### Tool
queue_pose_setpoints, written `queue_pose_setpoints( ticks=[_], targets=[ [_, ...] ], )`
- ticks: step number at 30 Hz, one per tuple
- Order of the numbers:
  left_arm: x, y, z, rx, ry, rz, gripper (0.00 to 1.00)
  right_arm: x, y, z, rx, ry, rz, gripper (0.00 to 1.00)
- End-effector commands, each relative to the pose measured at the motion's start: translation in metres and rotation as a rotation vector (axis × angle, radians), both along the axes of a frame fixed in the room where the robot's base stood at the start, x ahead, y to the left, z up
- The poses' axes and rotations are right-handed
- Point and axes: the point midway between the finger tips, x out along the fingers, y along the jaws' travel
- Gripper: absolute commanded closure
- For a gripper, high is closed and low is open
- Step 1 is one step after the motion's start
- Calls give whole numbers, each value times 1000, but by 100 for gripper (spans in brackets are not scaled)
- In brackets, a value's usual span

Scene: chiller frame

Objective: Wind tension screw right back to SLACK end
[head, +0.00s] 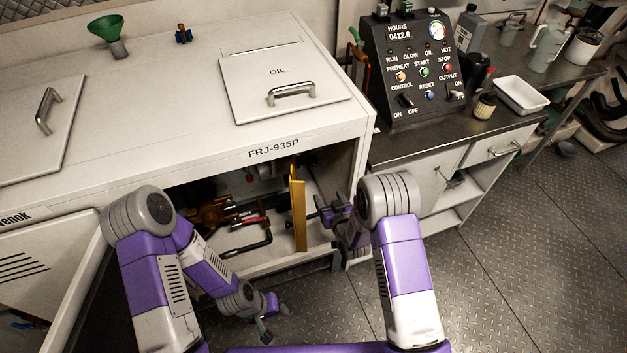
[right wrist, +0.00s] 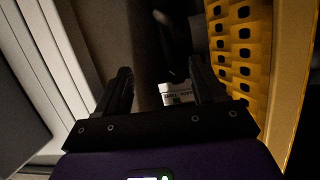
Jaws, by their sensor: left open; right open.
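My right gripper (head: 328,212) is at the right side of the open bay under the white cabinet, just right of the upright yellow guard. In the right wrist view its two dark fingers (right wrist: 160,78) are apart with nothing held. Beyond them is a small white label (right wrist: 178,93) with dark print too small to read. A dark rod-like part (right wrist: 162,18) shows above it in shadow; I cannot tell whether it is the tension screw. The SLACK end mark cannot be made out. My left gripper (head: 272,322) is open and empty, low in front of the bay.
The perforated yellow guard (right wrist: 238,50) stands close to the right finger; its edge shows in the head view (head: 299,215). Pipes and a red-handled part (head: 248,219) fill the bay. A black control panel (head: 415,70) stands on the right counter. The floor (head: 490,285) is clear.

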Motion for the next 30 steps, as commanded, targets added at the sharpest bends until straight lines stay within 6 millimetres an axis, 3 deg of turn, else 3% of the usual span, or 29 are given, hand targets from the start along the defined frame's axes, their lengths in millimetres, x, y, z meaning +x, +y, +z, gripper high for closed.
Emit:
queue_pose_setpoints(
  ticks=[1, 7, 14, 24, 30],
  targets=[
    [0, 0, -19, 0, 0, 0, 57, 11, 6, -2, 4, -69, 13, 31],
    [0, 0, -43, 0, 0, -1, 57, 33, 22, 23, 22, -256, 55, 31],
    [0, 0, -50, 0, 0, -1, 57, 46, 30, 34, 31, -317, 70, 31],
    [0, 0, -63, 0, 0, 0, 57, 91, 45, 33, 30, -314, 70, 31],
    [0, 0, -67, 0, 0, 0, 57, 106, 49, 33, 30, -311, 69, 31]
  ],
)
